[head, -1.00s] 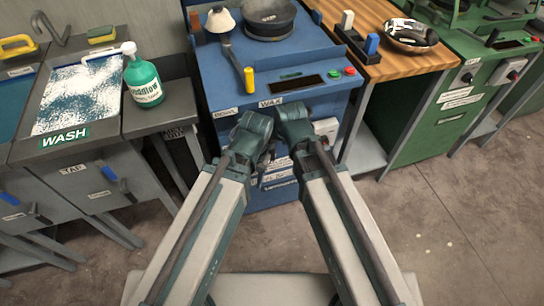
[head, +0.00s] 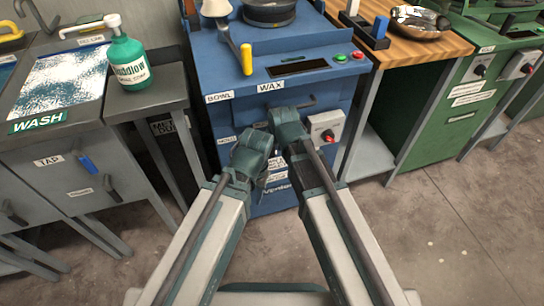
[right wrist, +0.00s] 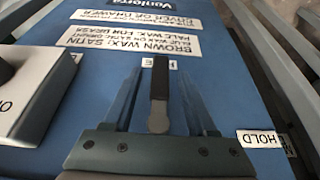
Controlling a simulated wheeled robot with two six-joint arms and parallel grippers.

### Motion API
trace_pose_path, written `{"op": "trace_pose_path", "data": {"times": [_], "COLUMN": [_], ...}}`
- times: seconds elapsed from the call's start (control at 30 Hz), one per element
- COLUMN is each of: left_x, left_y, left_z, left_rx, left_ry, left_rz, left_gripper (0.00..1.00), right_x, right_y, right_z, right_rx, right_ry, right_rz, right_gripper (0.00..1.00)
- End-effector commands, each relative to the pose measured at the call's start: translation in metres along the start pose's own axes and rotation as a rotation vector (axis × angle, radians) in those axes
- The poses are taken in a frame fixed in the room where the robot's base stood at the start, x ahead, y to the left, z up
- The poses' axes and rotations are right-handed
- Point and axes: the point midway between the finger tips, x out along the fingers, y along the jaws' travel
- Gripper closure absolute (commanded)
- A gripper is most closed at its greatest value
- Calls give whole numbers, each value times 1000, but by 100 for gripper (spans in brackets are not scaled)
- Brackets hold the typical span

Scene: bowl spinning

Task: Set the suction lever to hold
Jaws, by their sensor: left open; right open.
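A dark lever with a rounded end (right wrist: 159,95) stands out from the blue front panel in the right wrist view. My right gripper (right wrist: 160,92) is open, with one finger on each side of the lever; I cannot tell whether they touch it. A white HOLD label (right wrist: 260,139) is right of the fingers in that view. Another small label behind the lever is partly hidden. In the head view my left gripper (head: 268,168) is open and empty-looking before the blue machine (head: 225,75). My right arm hides the lever there.
A white box with a red knob (head: 325,128) is on the machine's front, just right of my right arm. A wash basin (head: 62,80) and green pump bottle (head: 128,60) are at left. A wooden bench (head: 425,50) and green machine (head: 470,95) are at right.

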Motion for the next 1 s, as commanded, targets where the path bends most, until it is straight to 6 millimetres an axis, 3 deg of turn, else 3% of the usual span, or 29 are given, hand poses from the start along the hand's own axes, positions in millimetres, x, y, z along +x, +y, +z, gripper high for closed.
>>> {"op": "trace_pose_path", "data": {"times": [0.1, 0.4, 0.73, 1.0], "left_x": [11, 11, 11, 11], "left_y": [1, 1, 1, 0], "left_z": [-1, -1, -1, -1], "left_rx": [1, 1, 1, 1], "left_ry": [0, 0, 0, 0], "left_rz": [-2, -3, -3, -3], "left_gripper": [55, 55, 55, 55], "right_x": [12, 12, 12, 12], "right_y": [0, 0, 0, 0], "right_z": [0, 0, 0, 0], "right_rx": [0, 0, 0, 0], "right_ry": [0, 0, 0, 0], "right_rz": [0, 0, 0, 0], "right_gripper": [43, 43, 100, 100]}}
